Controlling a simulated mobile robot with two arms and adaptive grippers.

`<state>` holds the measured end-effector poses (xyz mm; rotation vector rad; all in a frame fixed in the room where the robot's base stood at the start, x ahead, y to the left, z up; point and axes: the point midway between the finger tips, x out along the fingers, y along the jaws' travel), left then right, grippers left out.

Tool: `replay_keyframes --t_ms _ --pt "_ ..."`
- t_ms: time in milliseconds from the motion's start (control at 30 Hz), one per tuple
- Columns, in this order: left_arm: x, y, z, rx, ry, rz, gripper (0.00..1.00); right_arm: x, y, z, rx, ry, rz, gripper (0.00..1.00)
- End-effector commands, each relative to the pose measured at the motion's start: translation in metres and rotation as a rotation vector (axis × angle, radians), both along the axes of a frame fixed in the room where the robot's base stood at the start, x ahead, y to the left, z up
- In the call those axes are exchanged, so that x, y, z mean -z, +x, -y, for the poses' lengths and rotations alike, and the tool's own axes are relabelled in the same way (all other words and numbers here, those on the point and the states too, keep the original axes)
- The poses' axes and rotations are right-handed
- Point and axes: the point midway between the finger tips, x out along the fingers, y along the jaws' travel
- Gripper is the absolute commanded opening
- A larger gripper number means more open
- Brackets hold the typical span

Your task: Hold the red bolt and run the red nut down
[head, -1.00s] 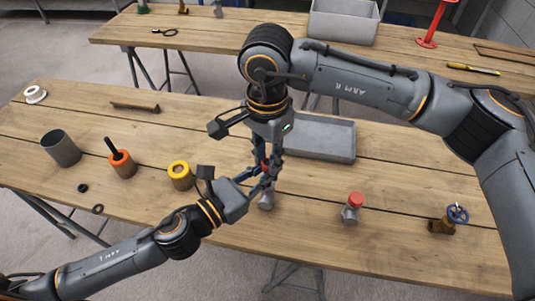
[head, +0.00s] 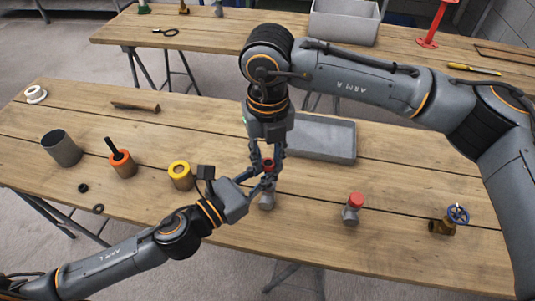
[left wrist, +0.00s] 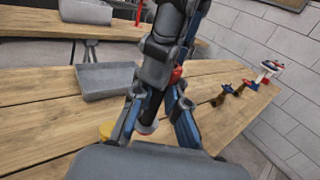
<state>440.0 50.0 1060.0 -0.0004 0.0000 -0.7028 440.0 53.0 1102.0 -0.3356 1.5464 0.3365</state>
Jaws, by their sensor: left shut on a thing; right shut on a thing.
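My two grippers meet over the near middle of the front bench. In the left wrist view, my left fingers (left wrist: 155,125) frame a dark upright shape, and a red patch (left wrist: 177,74) shows beside the right gripper. How far the nut sits along the bolt cannot be told.
A red-capped fitting (head: 352,209) and a blue-wheeled valve (head: 449,219) stand to the right. A grey tray (head: 322,138) lies behind.

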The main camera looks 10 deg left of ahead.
Motion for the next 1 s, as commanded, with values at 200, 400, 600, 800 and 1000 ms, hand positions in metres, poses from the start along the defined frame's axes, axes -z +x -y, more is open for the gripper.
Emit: replay_keyframes --t_ms 200,400,600,800,1000 --pt "-0.0001 0.0003 -0.0002 -0.001 0.000 0.000 0.00 -0.0004 0.0000 -0.0001 0.138 0.001 0.000 0.03" --pt "0.0001 0.0003 -0.0002 -0.001 0.000 0.000 0.00 -0.0004 -0.0003 -0.0001 0.136 0.001 0.000 0.03" --pt "0.0002 0.0004 -0.0003 -0.001 0.001 -0.001 0.00 -0.0004 -0.0004 -0.0001 0.135 0.001 0.000 0.03" --pt "0.0003 0.0004 -0.0005 -0.002 0.001 -0.001 0.00 -0.0004 -0.0004 -0.0002 0.134 0.001 0.000 0.03" --pt "0.0004 0.0005 -0.0005 -0.002 0.001 -0.001 0.00 -0.0005 -0.0006 -0.0003 0.134 0.001 0.000 0.03"
